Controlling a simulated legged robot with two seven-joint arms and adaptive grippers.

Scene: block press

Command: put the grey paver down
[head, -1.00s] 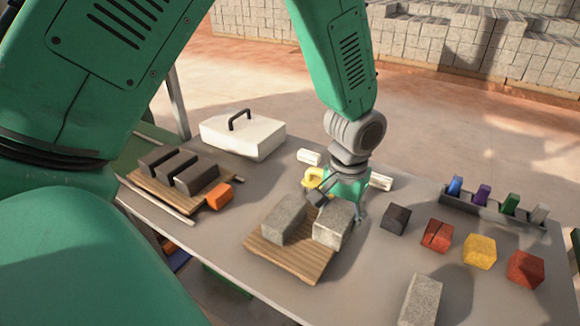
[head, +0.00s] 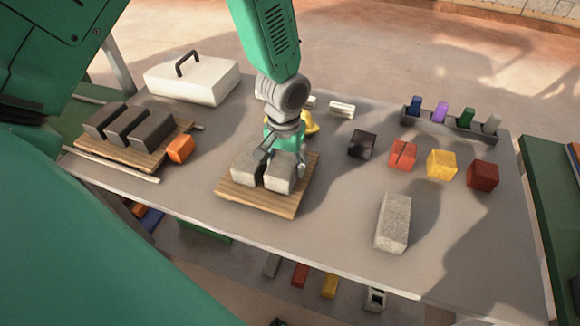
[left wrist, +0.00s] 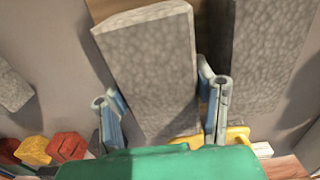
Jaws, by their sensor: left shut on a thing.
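My left gripper (head: 284,150) is shut on a grey paver (head: 281,175) at the right side of a wooden pallet (head: 262,202). In the left wrist view the held paver (left wrist: 150,70) lies between the two fingers (left wrist: 163,110). A second grey paver (head: 248,166) lies on the pallet just left of the held one; it shows at the right of the left wrist view (left wrist: 265,55). The held paver is at about the same height as its neighbour; whether it bears on the pallet is hard to tell. My right gripper is not in view.
A loose grey paver (head: 393,222) lies on the table (head: 330,220). Black (head: 362,144), red (head: 403,155), yellow (head: 441,165) and dark red (head: 482,175) blocks stand at right. Another pallet (head: 130,152) holds dark blocks beside an orange block (head: 180,149). A white case (head: 192,80) is behind.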

